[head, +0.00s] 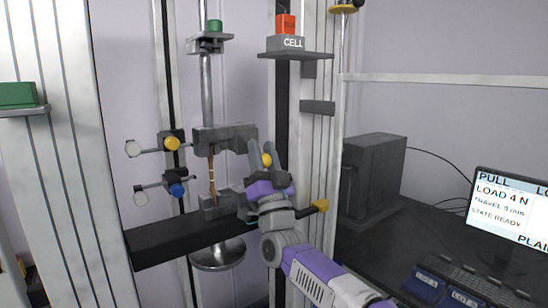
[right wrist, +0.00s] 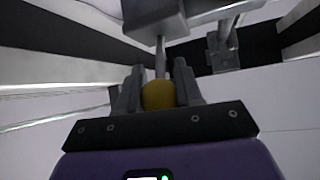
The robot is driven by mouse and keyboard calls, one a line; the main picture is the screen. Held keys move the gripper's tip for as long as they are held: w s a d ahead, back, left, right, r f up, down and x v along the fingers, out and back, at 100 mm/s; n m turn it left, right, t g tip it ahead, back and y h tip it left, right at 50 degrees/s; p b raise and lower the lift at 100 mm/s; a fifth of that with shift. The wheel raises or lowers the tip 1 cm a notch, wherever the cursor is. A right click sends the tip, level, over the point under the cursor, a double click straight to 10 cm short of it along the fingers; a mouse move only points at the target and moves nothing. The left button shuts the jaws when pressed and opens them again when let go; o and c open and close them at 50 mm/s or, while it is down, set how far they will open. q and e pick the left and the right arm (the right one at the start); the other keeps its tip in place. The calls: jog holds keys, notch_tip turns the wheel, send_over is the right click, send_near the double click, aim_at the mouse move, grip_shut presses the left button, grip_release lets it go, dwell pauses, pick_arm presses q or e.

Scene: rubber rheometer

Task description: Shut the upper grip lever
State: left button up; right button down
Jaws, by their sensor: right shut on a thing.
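The upper grip (head: 224,138) is a dark grey block on the test frame, above an orange-brown strip (head: 212,176) that runs down to the lower grip (head: 222,205). My right gripper (head: 262,155) is at the right end of the upper grip, with its fingers around the lever's yellow knob (head: 267,160). In the right wrist view, the yellow knob (right wrist: 158,95) sits between both fingers, and the grey lever rod (right wrist: 161,58) runs from it to a grey block. My right gripper is shut on this knob. My left gripper is out of view.
The lower grip's yellow lever knob (head: 320,206) sticks out to the right, close to my right wrist. Arms with yellow (head: 172,143) and blue (head: 177,190) knobs stand left of the strip. A monitor (head: 508,208) reading load 4 N stands at right.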

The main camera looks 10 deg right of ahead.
dwell(0.4)
jog(key=c, duration=0.8)
grip_release()
jog(key=shift+o, duration=0.2)
jog(key=shift+s+f, duration=0.1)
jog(key=shift+f, duration=0.05)
jog(key=a+b+v, duration=0.1)
jog(key=v, duration=0.6)
jog(key=shift+d+f+b, duration=0.15)
jog(key=shift+d+b, duration=0.2)
jog(key=shift+d, duration=0.1)
